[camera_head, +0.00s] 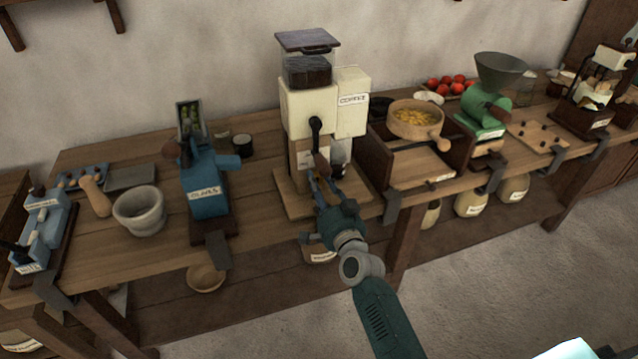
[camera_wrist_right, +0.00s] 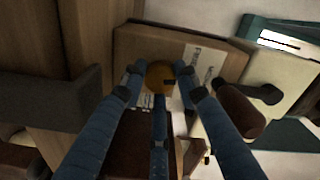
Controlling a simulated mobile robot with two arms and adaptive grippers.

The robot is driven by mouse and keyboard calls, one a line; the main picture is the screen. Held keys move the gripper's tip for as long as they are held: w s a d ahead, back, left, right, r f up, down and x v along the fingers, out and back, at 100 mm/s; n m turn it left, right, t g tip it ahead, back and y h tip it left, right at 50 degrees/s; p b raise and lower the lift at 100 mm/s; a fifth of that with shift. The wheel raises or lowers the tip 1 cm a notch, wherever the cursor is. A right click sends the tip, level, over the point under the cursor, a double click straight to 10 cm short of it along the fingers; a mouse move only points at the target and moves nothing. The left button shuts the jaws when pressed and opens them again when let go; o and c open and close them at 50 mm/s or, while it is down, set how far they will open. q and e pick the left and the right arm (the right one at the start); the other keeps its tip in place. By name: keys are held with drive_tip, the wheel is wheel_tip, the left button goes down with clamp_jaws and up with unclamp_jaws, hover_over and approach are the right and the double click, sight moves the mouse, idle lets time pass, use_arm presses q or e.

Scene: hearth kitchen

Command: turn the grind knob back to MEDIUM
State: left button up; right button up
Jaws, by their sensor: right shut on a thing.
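The cream coffee grinder (camera_head: 298,105) stands on the bench in the middle of the head view, with a hopper of dark beans on top and a wooden lower body. Its round brass grind knob (camera_wrist_right: 159,74) shows in the wrist view on the wooden front, with a small dark mark. White labels (camera_wrist_right: 190,65) sit beside it, too blurred to read. My right gripper (camera_wrist_right: 158,86) has its blue fingers closed around the knob; in the head view the gripper (camera_head: 322,186) is at the grinder's lower front and hides the knob. My left gripper is in neither view.
The grinder's crank (camera_head: 316,126) and its brown handle (camera_wrist_right: 240,111) hang close beside my right fingers. A blue mill (camera_head: 205,190) and a stone mortar (camera_head: 139,212) stand to the left. A wooden box with a sieve (camera_head: 415,121) stands to the right.

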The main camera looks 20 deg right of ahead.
drive_tip(key=shift+f+m, duration=0.1)
drive_tip(key=shift+m, duration=0.6)
drive_tip(key=o, duration=1.2)
drive_tip(key=s, duration=1.2)
drive_tip(key=shift+d, duration=0.15)
